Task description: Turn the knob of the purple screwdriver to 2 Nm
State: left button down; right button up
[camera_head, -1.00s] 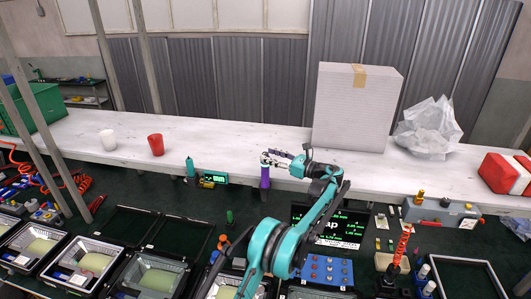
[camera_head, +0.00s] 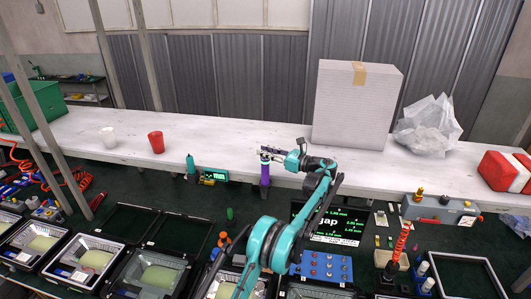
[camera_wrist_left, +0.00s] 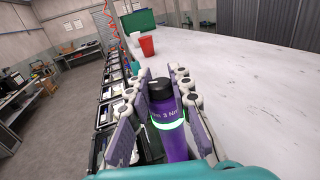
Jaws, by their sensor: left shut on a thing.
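The purple screwdriver (camera_head: 265,176) stands upright at the front edge of the white bench in the head view. In the left wrist view its black knob (camera_wrist_left: 161,90), a glowing pale green ring and its purple body (camera_wrist_left: 174,146) show. White lettering on the body reads "3 Nm", with part of the text cut off. My left gripper (camera_head: 269,154) is at the screwdriver's top, its jointed fingers on both sides of the knob and shut on it. The fingers hide the knob in the head view. My right gripper does not show.
A red cup (camera_head: 156,142) and a white cup (camera_head: 108,138) are farther left. A large box (camera_head: 357,105) stands behind right. Floodlight housings (camera_head: 151,275) line the front.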

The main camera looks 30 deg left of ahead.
pick_arm(q)
jog(key=shift+n+g, duration=0.5)
jog(key=shift+g, duration=0.3)
jog(key=c, duration=1.3)
grip_release()
jog(key=shift+c, duration=0.2)
jog(key=d, duration=1.2)
jog(key=shift+w, duration=0.1)
jog(key=shift+c, duration=0.5)
